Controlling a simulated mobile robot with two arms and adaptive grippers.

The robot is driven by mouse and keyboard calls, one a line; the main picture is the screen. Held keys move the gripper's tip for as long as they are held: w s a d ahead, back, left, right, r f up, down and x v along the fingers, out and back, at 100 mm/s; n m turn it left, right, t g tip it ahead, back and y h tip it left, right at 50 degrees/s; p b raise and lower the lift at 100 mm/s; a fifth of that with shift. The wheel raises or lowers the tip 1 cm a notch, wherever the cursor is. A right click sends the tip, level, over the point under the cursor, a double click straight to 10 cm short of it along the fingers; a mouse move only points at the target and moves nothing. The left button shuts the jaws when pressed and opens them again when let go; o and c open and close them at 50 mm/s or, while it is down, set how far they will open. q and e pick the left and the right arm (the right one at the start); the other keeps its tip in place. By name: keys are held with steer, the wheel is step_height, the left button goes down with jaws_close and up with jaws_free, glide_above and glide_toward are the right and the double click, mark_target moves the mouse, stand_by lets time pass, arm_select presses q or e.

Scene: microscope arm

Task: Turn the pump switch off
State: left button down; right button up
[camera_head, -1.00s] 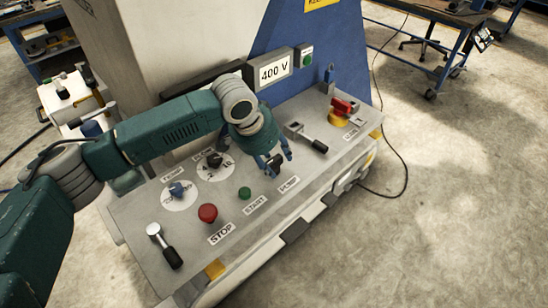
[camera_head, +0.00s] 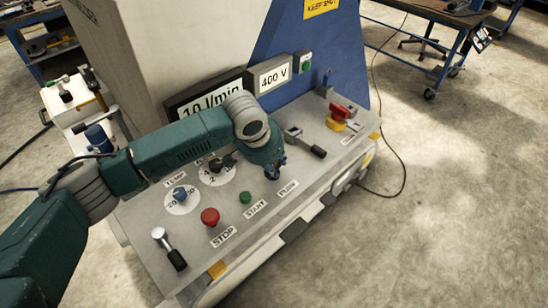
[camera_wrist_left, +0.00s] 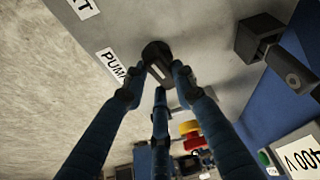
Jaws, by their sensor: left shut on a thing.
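The pump switch (camera_wrist_left: 158,54) is a round black knob with a pale bar on its top, on the grey panel beside the PUMP label (camera_wrist_left: 110,65) in the left wrist view. My left gripper (camera_wrist_left: 160,78) has its three blue fingers closed around the knob, with the tips at its sides. In the head view my left gripper (camera_head: 273,170) points down at the panel just behind the PUMP label (camera_head: 287,188), and it hides the switch there.
On the panel (camera_head: 225,260) are a red STOP button (camera_head: 210,216), a green START button (camera_head: 245,197), and blue (camera_head: 179,194) and black (camera_head: 216,165) dial knobs. A lever (camera_head: 306,143) and a red-yellow switch (camera_head: 340,114) sit to the right. Displays (camera_head: 272,75) stand behind.

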arm_select(q)
steer(key=n+p, duration=0.2)
steer(key=n+y+p, duration=0.1)
steer(key=p, duration=0.1)
steer(key=n+y+p, duration=0.1)
steer(key=n+p, duration=0.1)
steer(key=shift+d+r+n+t, duration=0.2)
steer(key=shift+r+n+t, duration=0.05)
steer(key=shift+n+t, duration=0.05)
steer(key=n+y+p, duration=0.1)
steer(key=n+p, duration=0.1)
steer(key=shift+w+f+n, duration=0.1)
steer(key=shift+n, duration=0.3)
steer(key=shift+w+n+y+p, duration=0.1)
steer(key=shift+n+y+p, duration=0.25)
steer(key=shift+n, duration=0.55)
steer(key=shift+f+n+y, duration=0.1)
steer(key=shift+n+y, duration=0.25)
steer(key=shift+n, duration=0.45)
steer(key=shift+w+n+g+y, duration=0.2)
steer(key=shift+n+g+y, duration=0.4)
steer(key=shift+n, duration=1.2)
steer(key=shift+a, duration=0.1)
steer(key=c, duration=1.4)
jaws_free()
